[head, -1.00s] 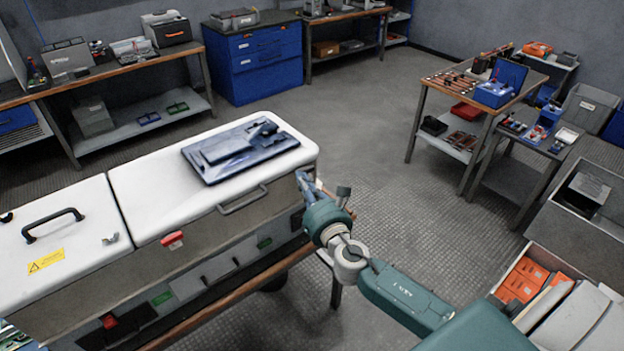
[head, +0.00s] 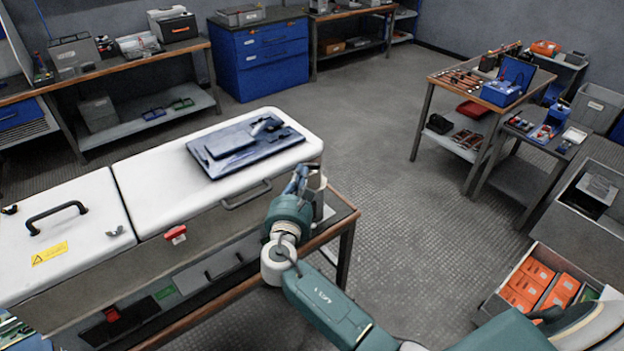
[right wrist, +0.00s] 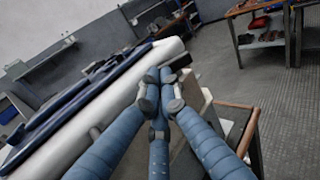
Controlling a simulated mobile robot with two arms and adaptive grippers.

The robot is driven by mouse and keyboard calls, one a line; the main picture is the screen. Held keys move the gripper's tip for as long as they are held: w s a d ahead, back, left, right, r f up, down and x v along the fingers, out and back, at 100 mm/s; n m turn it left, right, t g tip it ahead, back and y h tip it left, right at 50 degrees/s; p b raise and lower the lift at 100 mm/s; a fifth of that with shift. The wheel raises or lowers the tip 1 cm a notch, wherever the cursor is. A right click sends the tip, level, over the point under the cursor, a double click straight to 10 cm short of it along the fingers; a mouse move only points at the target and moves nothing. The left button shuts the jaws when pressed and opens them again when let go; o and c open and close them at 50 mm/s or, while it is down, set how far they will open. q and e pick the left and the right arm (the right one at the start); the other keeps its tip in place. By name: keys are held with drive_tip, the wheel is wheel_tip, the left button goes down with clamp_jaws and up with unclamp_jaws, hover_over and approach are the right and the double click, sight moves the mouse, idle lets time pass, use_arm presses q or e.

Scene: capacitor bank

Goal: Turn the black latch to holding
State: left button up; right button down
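A small black part (right wrist: 180,62), which may be the black latch, tops a pale grey block at the right end of the long white-topped cabinet (head: 160,205). In the head view a dark part shows there too, but too small to read its position. My right gripper (head: 298,176) is at this end, beside the block, partly hiding it. In the right wrist view the blue-grey fingers (right wrist: 160,92) come together at their tips, just short of the black part. I see nothing held between them; contact cannot be told. My left gripper is not in view.
A dark blue tray-like panel (head: 232,160) lies on the white lid. A red latch (head: 176,234) and a black handle (head: 56,215) are further left. A wooden-edged bench (head: 340,222) supports the cabinet. Open floor (head: 390,150) lies to the right, before a tool table (head: 455,95).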

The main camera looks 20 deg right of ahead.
drive_tip(key=shift+w+a+m+h, duration=0.1)
drive_tip(key=shift+w+m+h, duration=0.2)
drive_tip(key=shift+h, duration=0.1)
drive_tip(key=shift+w, duration=0.1)
idle(0.8)
